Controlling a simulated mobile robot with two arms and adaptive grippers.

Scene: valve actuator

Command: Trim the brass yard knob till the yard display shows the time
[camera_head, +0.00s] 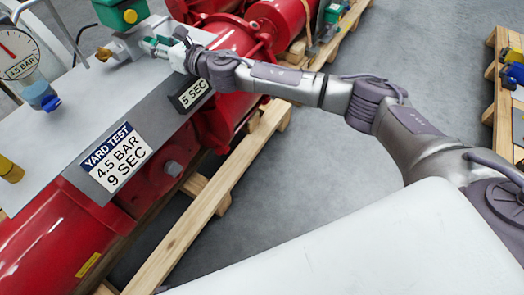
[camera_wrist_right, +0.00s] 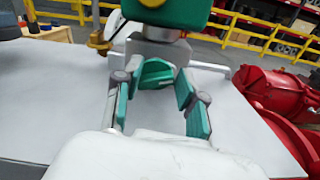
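The brass yard knob (camera_head: 103,54) sits on the pale panel, just below the green box with a YARD label (camera_head: 120,12). A brass part, likely the same knob, shows in the right wrist view (camera_wrist_right: 97,40), left of the green box (camera_wrist_right: 168,12). The small yard display (camera_head: 194,93) reads 5 SEC. The placard (camera_head: 117,157) reads YARD TEST, 4.5 BAR, 9 SEC. My right gripper (camera_head: 149,44) is over the panel, right of the knob and apart from it. Its teal fingers (camera_wrist_right: 158,80) are spread with no knob between them. My left gripper is not in view.
A gauge (camera_head: 18,55) marked 4.5 BAR, a blue fitting (camera_head: 40,95) and a yellow knob (camera_head: 10,170) stand at the panel's left. A thin bent metal rod rises near the gauge. Red pipework (camera_head: 215,125) on a wooden pallet (camera_head: 205,215) lies below.

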